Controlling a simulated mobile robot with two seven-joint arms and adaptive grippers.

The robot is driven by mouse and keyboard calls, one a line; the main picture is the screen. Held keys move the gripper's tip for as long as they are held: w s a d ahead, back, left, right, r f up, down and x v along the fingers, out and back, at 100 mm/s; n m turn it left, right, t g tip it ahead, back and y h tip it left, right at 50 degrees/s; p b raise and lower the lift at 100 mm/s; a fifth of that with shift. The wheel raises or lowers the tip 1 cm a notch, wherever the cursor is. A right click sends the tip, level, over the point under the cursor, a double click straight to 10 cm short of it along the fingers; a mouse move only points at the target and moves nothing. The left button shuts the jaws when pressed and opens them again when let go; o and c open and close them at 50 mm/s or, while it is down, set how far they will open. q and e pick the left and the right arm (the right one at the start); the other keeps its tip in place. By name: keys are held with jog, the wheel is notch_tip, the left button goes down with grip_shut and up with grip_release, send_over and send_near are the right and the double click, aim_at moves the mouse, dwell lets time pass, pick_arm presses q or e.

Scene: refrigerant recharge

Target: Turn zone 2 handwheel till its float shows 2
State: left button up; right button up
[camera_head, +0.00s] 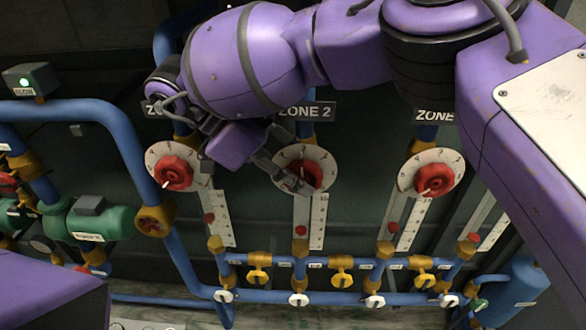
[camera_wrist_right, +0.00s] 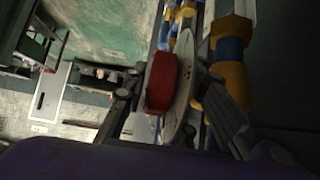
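The zone 2 handwheel (camera_head: 309,170) is red and sits on a round white numbered dial (camera_head: 327,160) under the ZONE 2 sign (camera_head: 306,111). Below it, the zone 2 gauge (camera_head: 318,222) holds a red float (camera_head: 301,231) in its lower part; its scale is too small to read. My right gripper (camera_head: 300,184) is at the lower left of this wheel and partly covers it. In the wrist view, the fingers of my right gripper (camera_wrist_right: 172,108) are spread apart, with the red wheel (camera_wrist_right: 161,82) and dial edge between them. Contact cannot be told. My left gripper is out of view.
Similar red handwheels stand at left (camera_head: 174,174) and right (camera_head: 434,179), each with a gauge below. Blue pipes with yellow valves (camera_head: 342,279) run beneath. A green pump (camera_head: 100,222) is at left. My right arm crosses the top and right.

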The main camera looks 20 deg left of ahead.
jog(key=v, duration=1.2)
